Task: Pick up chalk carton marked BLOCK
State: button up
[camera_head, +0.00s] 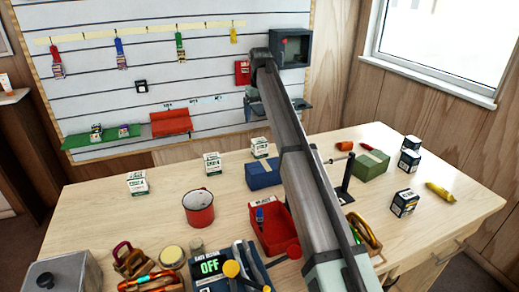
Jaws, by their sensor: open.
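Several small cartons stand on the table, and their print is too small for me to tell which is marked BLOCK. White cartons with green print stand at the back left (138,183), back middle (212,165) and beside the blue box (260,147). Dark cartons with pale label faces stand at the right: one nearer (404,203), one behind it (409,161), and one at the back (411,142). My arm crosses the middle of the view, up towards the wall panel.
A red mug (199,208), red tray (270,237), blue box (263,174) and green box (371,165) stand mid-table. A black stand (346,185) is close right of my arm. Bare table surrounds the left carton.

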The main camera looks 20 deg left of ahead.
aim_at(260, 140)
notch_tip(260, 140, down, 12)
jog(key=shift+w+a+f, duration=0.1)
jog(key=c, duration=1.1)
dwell(0.4)
